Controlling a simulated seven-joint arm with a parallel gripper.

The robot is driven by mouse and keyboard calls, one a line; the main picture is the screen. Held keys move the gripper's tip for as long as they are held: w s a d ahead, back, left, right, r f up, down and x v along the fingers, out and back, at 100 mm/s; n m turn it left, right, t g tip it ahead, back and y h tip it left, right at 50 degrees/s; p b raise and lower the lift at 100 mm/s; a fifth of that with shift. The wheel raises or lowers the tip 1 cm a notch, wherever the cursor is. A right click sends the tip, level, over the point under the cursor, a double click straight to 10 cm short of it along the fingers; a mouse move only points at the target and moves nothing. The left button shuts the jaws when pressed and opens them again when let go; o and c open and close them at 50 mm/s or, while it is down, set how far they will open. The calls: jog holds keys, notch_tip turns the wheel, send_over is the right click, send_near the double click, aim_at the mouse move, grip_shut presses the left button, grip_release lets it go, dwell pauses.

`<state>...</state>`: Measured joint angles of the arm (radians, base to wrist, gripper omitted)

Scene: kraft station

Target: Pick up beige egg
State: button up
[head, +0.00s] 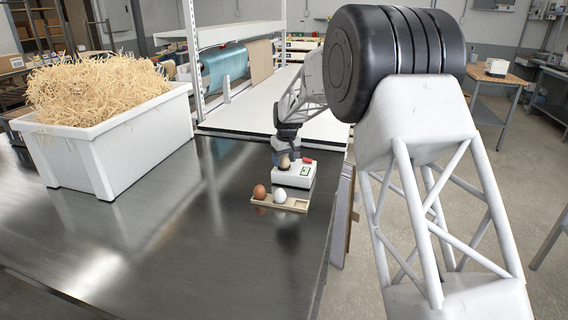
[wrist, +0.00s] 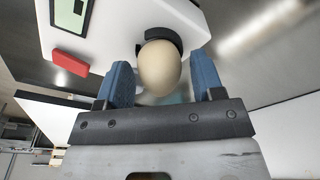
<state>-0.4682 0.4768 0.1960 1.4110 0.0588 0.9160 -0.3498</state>
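The beige egg (wrist: 160,68) sits at a black round holder (wrist: 165,42) on a white device (wrist: 110,28) with a red button and a display. In the head view the egg (head: 284,161) shows small on top of the white device (head: 294,175), just under my gripper (head: 286,154). In the wrist view my gripper (wrist: 163,74) is open, with one blue finger on each side of the egg. A gap shows between the egg and each finger, so it is not held.
A wooden tray (head: 298,205) in front of the device holds a brown egg (head: 259,192) and a white egg (head: 280,194). A white bin (head: 125,150) of straw stands at left. The metal table (head: 170,250) is clear in front.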

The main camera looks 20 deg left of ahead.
jog(key=c, duration=0.5)
jog(key=shift+r, duration=0.1)
jog(key=shift+r, duration=0.85)
notch_tip(320, 180, up, 2)
jog(key=s+d, duration=0.2)
jog(key=s, duration=0.2)
jog(key=s+d, duration=0.2)
jog(key=s, duration=0.3)
jog(key=s+d+r, duration=0.1)
jog(key=s+d, duration=0.2)
jog(key=s, duration=0.2)
jog(key=shift+s+d, duration=0.1)
jog(key=shift+s, duration=0.05)
